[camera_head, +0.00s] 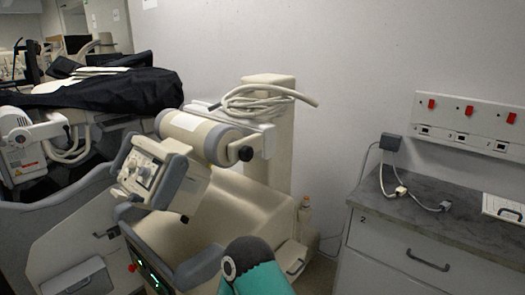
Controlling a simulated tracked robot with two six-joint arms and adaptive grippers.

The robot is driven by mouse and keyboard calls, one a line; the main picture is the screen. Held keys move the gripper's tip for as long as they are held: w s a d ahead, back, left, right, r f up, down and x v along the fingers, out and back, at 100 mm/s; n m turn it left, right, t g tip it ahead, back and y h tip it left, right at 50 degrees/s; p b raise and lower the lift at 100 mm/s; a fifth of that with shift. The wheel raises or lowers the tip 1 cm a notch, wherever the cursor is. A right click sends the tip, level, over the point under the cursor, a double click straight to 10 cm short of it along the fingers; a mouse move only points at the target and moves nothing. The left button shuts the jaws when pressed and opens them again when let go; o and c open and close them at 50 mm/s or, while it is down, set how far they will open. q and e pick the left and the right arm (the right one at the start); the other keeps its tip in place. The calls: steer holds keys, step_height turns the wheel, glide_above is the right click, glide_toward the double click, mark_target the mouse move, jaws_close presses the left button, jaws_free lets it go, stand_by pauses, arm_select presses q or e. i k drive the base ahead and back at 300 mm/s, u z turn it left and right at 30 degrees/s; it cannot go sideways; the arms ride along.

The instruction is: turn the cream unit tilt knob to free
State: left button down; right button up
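The cream unit (250,192) stands in the middle, a wheeled-cart-like body with a grey-edged control panel (150,172) tilted at its front left. A cream cylinder (200,135) lies across its upper part. A black knob (246,153) sticks out at the cylinder's right end; I take it for the tilt knob, but I cannot read its setting. A smaller black knob or stub (185,219) shows under the panel. A teal and dark grey link of my own arm rises at the bottom middle, in front of the unit. Neither gripper shows.
A grey-topped cabinet (386,236) stands at the right, with a wall socket strip (470,121) above it. A black-covered cart (110,90) is at the left. A coiled cream hose (262,98) hangs on the unit's column. A bottle (304,216) stands beside the unit.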

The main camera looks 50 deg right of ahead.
mark_target(246, 153)
steer(key=z, duration=0.35)
steer(key=i, duration=0.85)
steer(key=z, duration=0.4)
